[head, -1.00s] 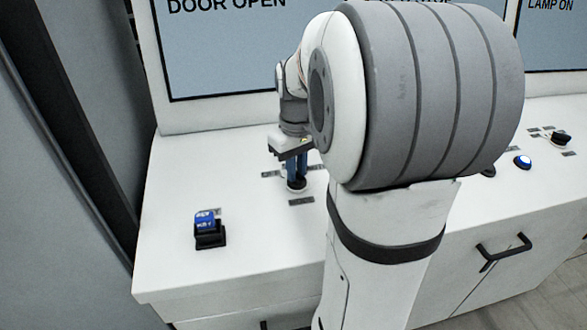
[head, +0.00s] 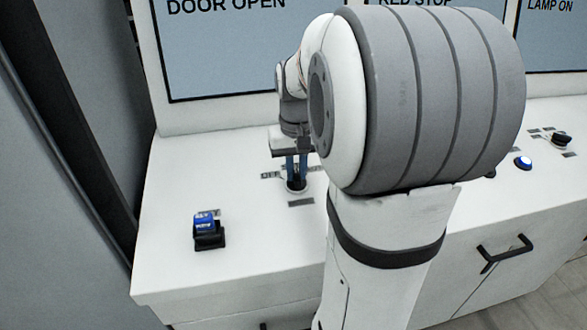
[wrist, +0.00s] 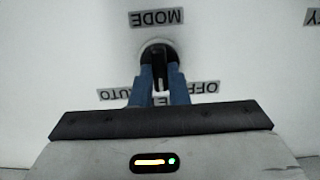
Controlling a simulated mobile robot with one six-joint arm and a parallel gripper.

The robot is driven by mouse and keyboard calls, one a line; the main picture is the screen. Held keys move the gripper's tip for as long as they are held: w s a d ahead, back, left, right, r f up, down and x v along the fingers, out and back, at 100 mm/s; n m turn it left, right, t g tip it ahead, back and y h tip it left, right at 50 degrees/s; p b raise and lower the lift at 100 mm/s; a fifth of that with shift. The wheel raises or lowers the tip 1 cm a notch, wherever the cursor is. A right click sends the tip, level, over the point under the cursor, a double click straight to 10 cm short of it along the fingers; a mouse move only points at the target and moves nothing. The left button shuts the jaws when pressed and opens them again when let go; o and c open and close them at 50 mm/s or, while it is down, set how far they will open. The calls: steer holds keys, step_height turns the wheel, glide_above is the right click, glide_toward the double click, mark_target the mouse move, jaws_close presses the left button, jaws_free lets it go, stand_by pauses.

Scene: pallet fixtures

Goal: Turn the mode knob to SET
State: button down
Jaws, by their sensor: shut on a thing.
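The black mode knob (wrist: 162,68) sits on a round pale base below the MODE label (wrist: 156,17) in the wrist view. My gripper (wrist: 163,82) is shut on it, one blue finger on each side. The knob's bar runs nearly up and down in that view. The AUTO label (wrist: 116,93) is at the left and the OFF label (wrist: 198,88) at the right, both partly covered. A middle label (wrist: 163,101) shows only an E between the fingers. In the head view my gripper (head: 297,172) points down at the knob (head: 296,183) on the white counter.
A blue-topped switch in a black holder (head: 208,231) stands at the counter's front left. A lit blue button (head: 523,162) and another black knob (head: 560,138) are at the right. Screens (head: 225,50) stand behind. My arm hides the middle of the counter.

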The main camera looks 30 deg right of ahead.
mark_target(296, 174)
steer(key=c, duration=1.4)
jaws_free()
steer(key=shift+r, duration=0.3)
step_height(296, 174, up, 7)
steer(key=shift+r, duration=0.1)
